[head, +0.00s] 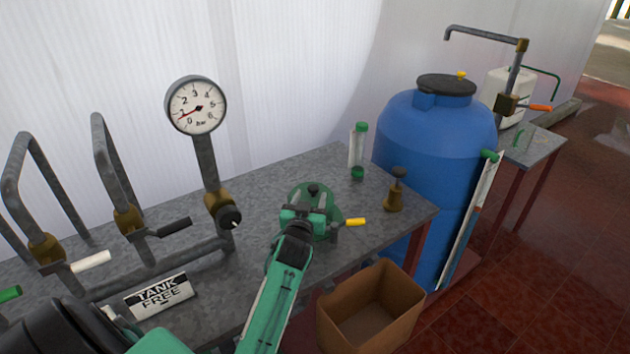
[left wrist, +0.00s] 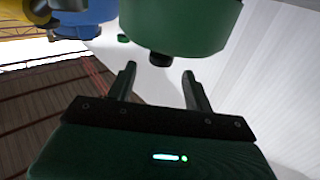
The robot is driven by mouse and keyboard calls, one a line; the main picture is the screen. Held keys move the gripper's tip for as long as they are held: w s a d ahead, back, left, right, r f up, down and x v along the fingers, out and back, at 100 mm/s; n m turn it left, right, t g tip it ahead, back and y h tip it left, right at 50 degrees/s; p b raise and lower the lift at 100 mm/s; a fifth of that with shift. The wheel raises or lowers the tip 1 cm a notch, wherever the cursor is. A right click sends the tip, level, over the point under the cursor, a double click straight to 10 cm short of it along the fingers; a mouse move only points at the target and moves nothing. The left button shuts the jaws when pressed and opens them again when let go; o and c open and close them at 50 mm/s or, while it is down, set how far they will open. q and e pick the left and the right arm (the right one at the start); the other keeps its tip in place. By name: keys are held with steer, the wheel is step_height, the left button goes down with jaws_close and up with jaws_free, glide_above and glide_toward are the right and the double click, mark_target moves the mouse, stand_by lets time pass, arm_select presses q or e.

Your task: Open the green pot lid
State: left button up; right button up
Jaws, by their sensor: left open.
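The green pot (head: 329,199) stands on the grey bench, with a black knob (head: 313,188) on its lid. My left gripper (head: 308,212) is in front of the pot and covers part of it in the head view. In the left wrist view the green pot (left wrist: 185,25) fills the top, and its black knob (left wrist: 160,59) shows between the two fingertips of the gripper (left wrist: 159,68), a little beyond them. The jaws are open and empty. Whether a finger touches the lid I cannot tell. My right gripper is not in view.
A yellow-handled valve (head: 355,222) is close to the pot's right. A brass weight-like piece (head: 395,192) and a green-capped tube (head: 358,147) stand further right. Pipes with a gauge (head: 196,106) are on the left. A blue barrel (head: 430,150) and an open cardboard box (head: 400,318) stand off the bench.

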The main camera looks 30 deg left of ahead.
mark_target(314, 186)
arm_select(q)
steer(key=p+x, duration=0.1)
steer(key=x, duration=0.4)
steer(key=shift+w+a+r, duration=0.1)
steer(key=shift+w+a, duration=0.05)
steer(key=shift+w, duration=0.15)
steer(key=shift+w+a, duration=0.25)
steer(key=shift+w, duration=0.5)
jaws_close()
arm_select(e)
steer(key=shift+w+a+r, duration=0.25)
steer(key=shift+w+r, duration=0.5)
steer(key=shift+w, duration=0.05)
